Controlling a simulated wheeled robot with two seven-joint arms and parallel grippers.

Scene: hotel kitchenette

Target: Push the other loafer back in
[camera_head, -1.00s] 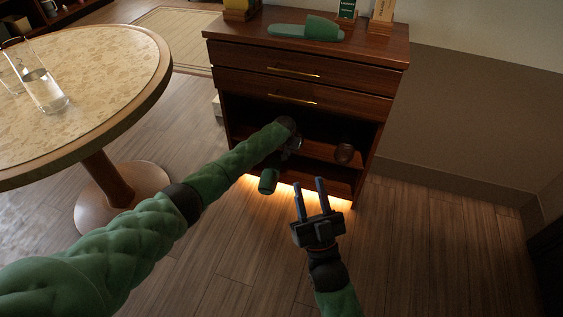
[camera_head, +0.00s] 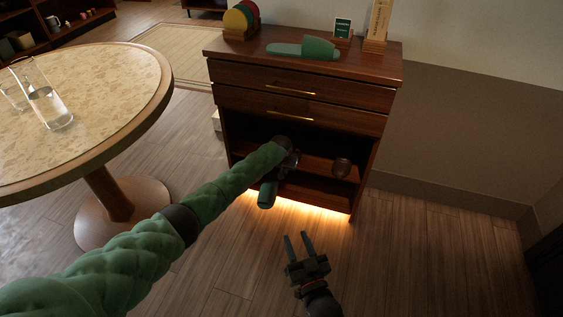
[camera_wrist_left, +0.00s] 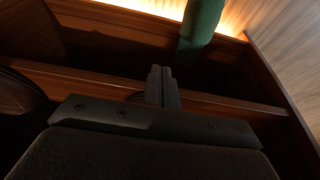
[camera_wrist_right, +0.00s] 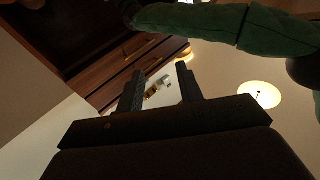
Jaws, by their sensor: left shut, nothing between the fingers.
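A dark brown loafer (camera_head: 341,167) sits on the middle shelf of the cabinet, towards its right side. A dark rounded shape at the left edge of the left wrist view (camera_wrist_left: 18,97) looks like the same loafer. My left gripper (camera_head: 293,160) is in the cabinet opening at the middle shelf, left of this loafer. Its fingers (camera_wrist_left: 161,72) are together and empty. A small dark curved edge shows behind them; I cannot tell whether it is the second loafer or whether they touch it. My right gripper (camera_head: 297,235) is open and empty, over the floor before the cabinet.
A green slipper-like object (camera_head: 267,195) sticks out at the lower shelf, below my left gripper. A green slipper (camera_head: 300,49) lies on the cabinet top (camera_head: 240,48). A round table (camera_head: 130,70) with glasses stands at left. The floor at right is clear.

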